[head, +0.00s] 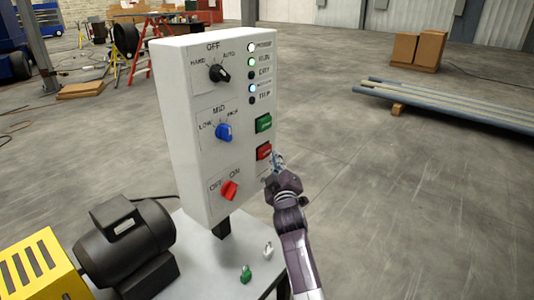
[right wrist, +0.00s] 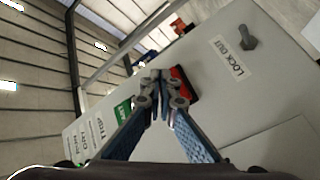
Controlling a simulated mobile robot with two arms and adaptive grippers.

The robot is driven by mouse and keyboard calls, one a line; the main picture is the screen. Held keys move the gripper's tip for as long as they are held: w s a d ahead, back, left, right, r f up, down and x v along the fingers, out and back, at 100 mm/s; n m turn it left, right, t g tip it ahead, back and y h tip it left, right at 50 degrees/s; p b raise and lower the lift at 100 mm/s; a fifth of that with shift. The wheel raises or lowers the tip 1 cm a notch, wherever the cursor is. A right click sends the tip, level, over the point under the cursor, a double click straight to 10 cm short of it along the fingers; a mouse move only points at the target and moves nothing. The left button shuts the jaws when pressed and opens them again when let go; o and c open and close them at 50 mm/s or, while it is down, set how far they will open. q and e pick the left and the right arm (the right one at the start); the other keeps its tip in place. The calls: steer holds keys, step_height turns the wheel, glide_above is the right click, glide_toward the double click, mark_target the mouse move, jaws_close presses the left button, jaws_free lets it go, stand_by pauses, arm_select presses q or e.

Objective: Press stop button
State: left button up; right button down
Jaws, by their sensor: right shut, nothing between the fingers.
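The red stop button (head: 263,151) is on the right part of the white control box's (head: 188,150) front face, below a green button (head: 264,123). My right gripper (head: 277,160) is shut and empty, with its fingertips just right of the red button. In the right wrist view the closed fingertips (right wrist: 160,88) are beside the red button (right wrist: 186,84) and overlap its edge; I cannot tell if they touch it. The green button (right wrist: 122,109) shows on the other side of the fingers. My left gripper is not in view.
The box also carries a black knob (head: 219,73), a blue knob (head: 223,132), a red switch (head: 229,190) and indicator lamps, some lit. A dark motor (head: 125,245) stands at lower left. Pipes (head: 450,105) lie at right. Open floor surrounds the right side.

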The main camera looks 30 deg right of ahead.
steer(key=shift+w+a, duration=0.2)
steer(key=shift+w, duration=0.2)
steer(key=shift+w+a+b, duration=0.2)
steer(key=shift+w+b, duration=0.35)
steer(key=shift+b, duration=0.1)
stand_by(1.0)
steer(key=shift+s+r, duration=0.1)
steer(key=shift+s+d+p, duration=0.15)
steer(key=shift+s+p, duration=0.2)
steer(key=shift+p, duration=0.15)
steer(key=shift+s+d, duration=0.2)
steer(key=shift+s, duration=0.3)
steer(key=shift+p, duration=0.3)
